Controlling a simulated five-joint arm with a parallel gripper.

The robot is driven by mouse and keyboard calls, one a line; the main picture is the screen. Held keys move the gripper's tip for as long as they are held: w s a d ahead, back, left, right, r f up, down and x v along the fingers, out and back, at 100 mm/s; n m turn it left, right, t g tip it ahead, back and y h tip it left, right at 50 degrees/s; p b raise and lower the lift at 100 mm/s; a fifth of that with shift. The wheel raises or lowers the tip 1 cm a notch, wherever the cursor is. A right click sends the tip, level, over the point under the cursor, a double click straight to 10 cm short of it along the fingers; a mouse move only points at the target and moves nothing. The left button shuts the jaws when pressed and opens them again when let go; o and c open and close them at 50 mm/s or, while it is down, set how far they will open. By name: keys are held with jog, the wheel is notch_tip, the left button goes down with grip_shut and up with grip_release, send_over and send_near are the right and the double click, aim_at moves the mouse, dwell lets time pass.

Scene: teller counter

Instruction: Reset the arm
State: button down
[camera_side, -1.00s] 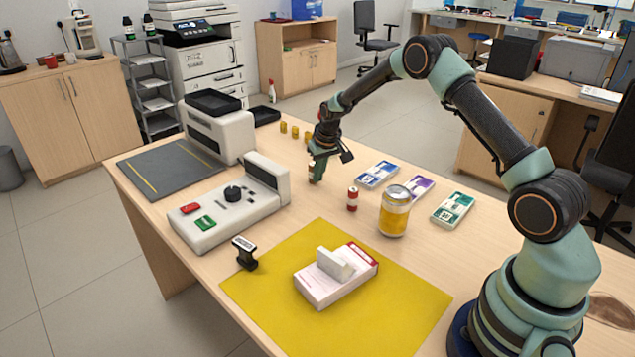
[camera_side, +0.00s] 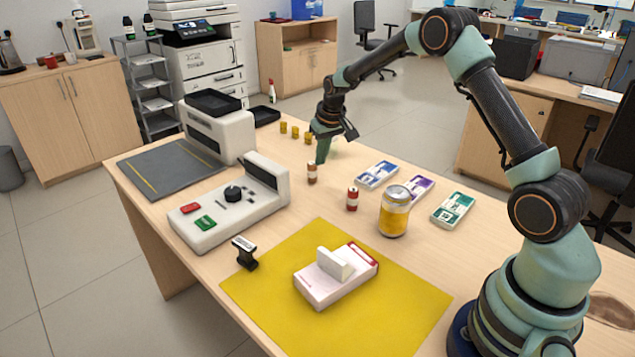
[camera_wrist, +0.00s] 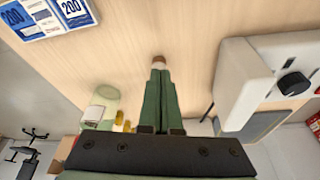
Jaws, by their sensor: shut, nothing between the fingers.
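My gripper (camera_side: 321,162) is over the back middle of the table, its fingers pointing down, shut and empty. In the wrist view the two green fingers of my gripper (camera_wrist: 160,70) lie together. A small brown roll with a pale band (camera_side: 312,174) stands upright on the table just below and slightly left of the fingertips in the side view. Its brown top (camera_wrist: 159,60) shows just past the fingertips in the wrist view. I cannot tell the exact gap between them. My arm is raised and bent above the right side of the table.
A white counter device (camera_side: 223,207) is left. Several small yellow rolls (camera_side: 295,132) are behind. A stamp (camera_side: 245,254) and yellow mat (camera_side: 270,305) are in front.

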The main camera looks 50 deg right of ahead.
jog(key=s+a+r+n+t, duration=0.1)
jog(key=s+a+r, duration=0.3)
jog(key=s+r, duration=0.3)
jog(key=s+a+r, duration=0.4)
jog(key=a+r, duration=0.1)
jog(key=r, duration=0.4)
jog(key=s+a+n, duration=0.1)
jog(key=s+a, duration=0.2)
jog(key=s, duration=0.4)
jog(key=s+a+r+n+t, duration=0.1)
jog(key=s+a, duration=0.1)
jog(key=s, duration=0.6)
jog(key=shift+a+y, duration=0.4)
